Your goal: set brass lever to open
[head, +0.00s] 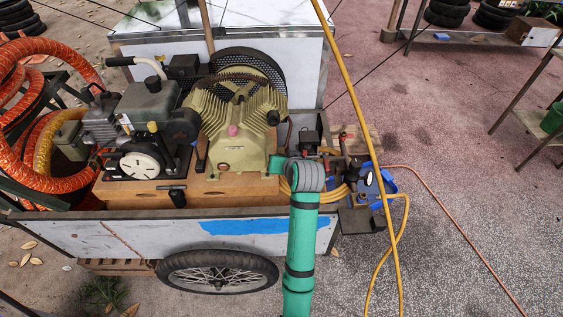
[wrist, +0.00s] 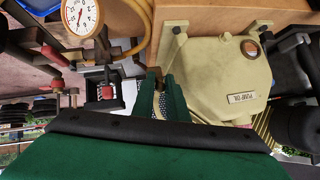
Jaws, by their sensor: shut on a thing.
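In the wrist view my gripper (wrist: 160,90) has its two green fingers close together at the middle. They are shut on a thin brass-coloured piece (wrist: 157,84), which looks like the brass lever. Only a sliver of it shows between the fingers, so I cannot tell which way the lever points. In the head view my green arm (head: 302,240) reaches up to the right end of the cart, beside the pump, and hides the fingers and the lever.
The olive pump (wrist: 218,72) is close to the right of my fingers in the wrist view. A pressure gauge (wrist: 80,14) and a red-knobbed fitting (wrist: 106,92) are on the left.

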